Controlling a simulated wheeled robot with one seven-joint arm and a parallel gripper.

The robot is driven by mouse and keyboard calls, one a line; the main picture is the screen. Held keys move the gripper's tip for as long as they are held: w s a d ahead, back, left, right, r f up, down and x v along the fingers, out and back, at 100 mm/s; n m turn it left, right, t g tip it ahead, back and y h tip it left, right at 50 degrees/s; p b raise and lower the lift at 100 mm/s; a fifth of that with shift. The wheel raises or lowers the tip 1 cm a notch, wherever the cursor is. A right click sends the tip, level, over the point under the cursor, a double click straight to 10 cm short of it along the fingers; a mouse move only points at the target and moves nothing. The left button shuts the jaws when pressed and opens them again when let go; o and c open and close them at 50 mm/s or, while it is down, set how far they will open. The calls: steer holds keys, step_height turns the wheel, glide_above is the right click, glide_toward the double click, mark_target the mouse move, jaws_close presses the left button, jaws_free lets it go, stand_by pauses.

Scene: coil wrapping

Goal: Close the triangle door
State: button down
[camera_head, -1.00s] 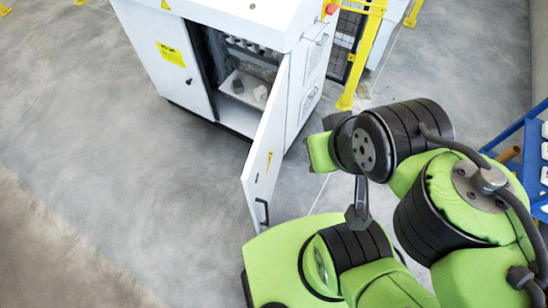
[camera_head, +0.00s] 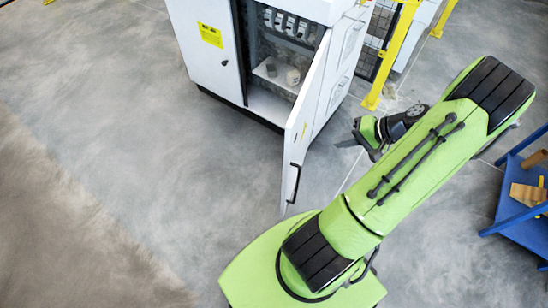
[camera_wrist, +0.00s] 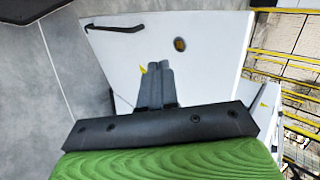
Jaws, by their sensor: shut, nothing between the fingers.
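The white cabinet door (camera_head: 304,122) stands swung wide open in the head view, with a dark handle (camera_head: 293,182) near its free edge. The cabinet (camera_head: 203,65) behind it is open on that side and its inside shows. My gripper (camera_head: 340,145) is to the right of the door, apart from it, its fingers pointing left toward the door. In the wrist view the grey fingers (camera_wrist: 157,78) are together and empty in front of the white door panel (camera_wrist: 210,55), which bears a small yellow mark. Contact cannot be told there.
A closed left door with a yellow label (camera_head: 210,35) is beside the opening. Yellow posts (camera_head: 392,52) and mesh fencing stand right of the cabinet. A blue cart (camera_head: 520,215) is at the far right. The floor left of the door is clear.

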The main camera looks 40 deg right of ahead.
steer(key=b, duration=0.3)
glide_toward(293, 147)
step_height(293, 147, down, 3)
steer(key=shift+w+a+f+b, duration=0.15)
steer(key=shift+w+a+b, duration=0.25)
steer(key=shift+w+a, duration=1.1)
